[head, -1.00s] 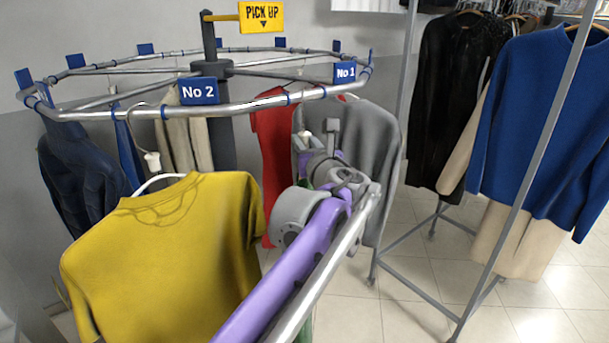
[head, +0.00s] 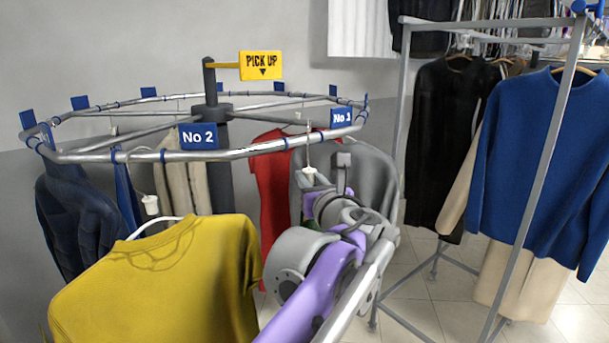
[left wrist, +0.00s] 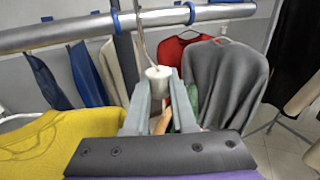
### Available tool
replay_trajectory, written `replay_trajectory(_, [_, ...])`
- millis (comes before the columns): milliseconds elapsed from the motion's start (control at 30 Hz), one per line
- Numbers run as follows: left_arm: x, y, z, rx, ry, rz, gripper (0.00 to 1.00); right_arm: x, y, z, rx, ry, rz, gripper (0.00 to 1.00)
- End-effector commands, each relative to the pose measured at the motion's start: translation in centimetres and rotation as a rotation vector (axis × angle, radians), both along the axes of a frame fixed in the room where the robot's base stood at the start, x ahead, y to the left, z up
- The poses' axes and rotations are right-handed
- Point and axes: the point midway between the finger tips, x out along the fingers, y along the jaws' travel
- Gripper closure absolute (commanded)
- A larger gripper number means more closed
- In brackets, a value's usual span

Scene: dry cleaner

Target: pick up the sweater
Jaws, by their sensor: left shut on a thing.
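My left gripper (head: 312,182) is just below the rail, between the No 2 and No 1 tags. In the left wrist view its fingers (left wrist: 157,82) are shut on the white neck of a hanger (left wrist: 157,72), whose hook runs up to the rail. The garment under this hanger is mostly hidden by my gripper; a bit of green (left wrist: 188,108) shows behind the fingers. A yellow sweater (head: 165,285) hangs on its own white hanger to the left of my arm. A blue sweater (head: 530,150) hangs on the right rack. My right gripper is not in view.
The rack frame (head: 535,170) stands at the right; tiled floor (head: 425,300) lies between.

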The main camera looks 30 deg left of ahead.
Motion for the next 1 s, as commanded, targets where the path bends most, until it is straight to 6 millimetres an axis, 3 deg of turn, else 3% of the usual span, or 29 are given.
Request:
replay_trajectory(300, [-5.2,-5.5,-0.1,-0.001,0.0,-0.008,1.0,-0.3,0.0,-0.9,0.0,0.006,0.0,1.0])
replay_trajectory(500, [-7.8,-8.1,0.0,0.0,0.0,-0.004,1.0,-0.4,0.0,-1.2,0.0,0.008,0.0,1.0])
replay_trajectory(700, [-9.0,-9.2,0.0,0.0,0.0,-0.001,1.0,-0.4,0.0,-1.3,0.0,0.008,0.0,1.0])
replay_trajectory(1000, [-9.3,-9.4,0.1,0.001,-0.001,0.0,1.0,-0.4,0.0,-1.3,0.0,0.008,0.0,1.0])
